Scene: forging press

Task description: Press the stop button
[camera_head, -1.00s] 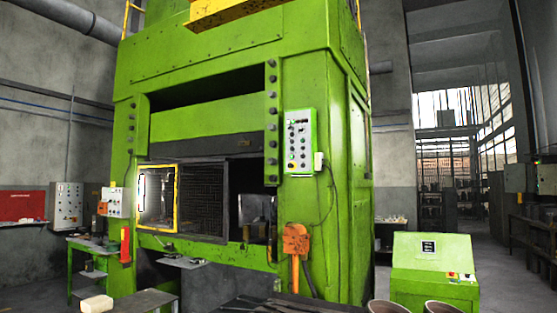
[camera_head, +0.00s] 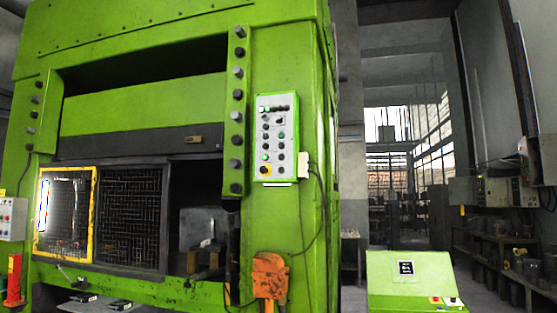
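A white control panel (camera_head: 277,137) is mounted on the right column of the green press (camera_head: 130,70). It carries several small buttons and lamps. Neither of my grippers is in view.
An orange box (camera_head: 269,276) hangs on the press column below the panel, with cables beside it. A yellow-framed mesh door (camera_head: 66,212) is at the left of the press opening. Workbenches and wall boxes (camera_head: 497,190) line the right wall.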

